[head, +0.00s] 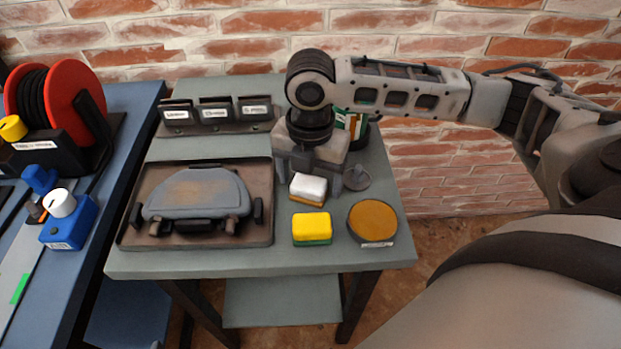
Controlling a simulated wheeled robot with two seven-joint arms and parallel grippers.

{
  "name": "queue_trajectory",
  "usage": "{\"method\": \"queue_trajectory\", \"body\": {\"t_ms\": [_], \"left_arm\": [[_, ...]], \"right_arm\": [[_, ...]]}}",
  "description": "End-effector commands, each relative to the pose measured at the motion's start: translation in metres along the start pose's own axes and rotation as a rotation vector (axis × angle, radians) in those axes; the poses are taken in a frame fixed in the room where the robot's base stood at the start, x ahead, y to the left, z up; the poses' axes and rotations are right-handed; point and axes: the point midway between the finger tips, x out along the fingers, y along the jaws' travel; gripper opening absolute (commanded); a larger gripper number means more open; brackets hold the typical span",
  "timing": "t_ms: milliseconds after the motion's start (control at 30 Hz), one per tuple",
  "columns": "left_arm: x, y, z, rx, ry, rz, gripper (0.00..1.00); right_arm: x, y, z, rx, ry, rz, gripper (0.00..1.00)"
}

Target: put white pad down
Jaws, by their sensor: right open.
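The white pad (308,186) is a small block with a white top and an orange-brown lower layer. It sits on the grey-green table (320,262), behind a yellow and green pad (312,228). My right gripper (316,188) points down over the white pad, its fingers apart on either side of it. It is open; whether a finger touches the pad cannot be told. The gripper body hides the table behind the pad. My left gripper is not in view.
A round brown disc (373,222) lies right of the yellow pad. A tray (130,235) with a grey tool (197,194) fills the table's left. Labelled holders (215,112) and a green can (352,125) stand behind. A blue bench (130,120) with a red reel stands left.

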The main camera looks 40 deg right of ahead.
Motion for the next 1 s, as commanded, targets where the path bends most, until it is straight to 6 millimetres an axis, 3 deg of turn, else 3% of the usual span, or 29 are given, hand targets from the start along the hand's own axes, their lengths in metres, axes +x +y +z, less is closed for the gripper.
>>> {"method": "queue_trajectory", "body": {"t_ms": [300,500,700,1000], "left_arm": [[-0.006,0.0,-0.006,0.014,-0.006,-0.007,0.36],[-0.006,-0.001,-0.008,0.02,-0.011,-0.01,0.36],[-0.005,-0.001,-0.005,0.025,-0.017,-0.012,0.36],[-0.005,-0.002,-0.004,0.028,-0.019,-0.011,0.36]], "right_arm": [[-0.07,0.001,0.001,0.0,-0.003,0.004,0.77],[-0.101,0.001,0.0,0.0,-0.001,0.001,0.77],[-0.112,0.0,0.0,0.0,-0.001,-0.001,0.77],[-0.113,0.0,0.0,0.0,0.0,-0.001,0.77]]}}
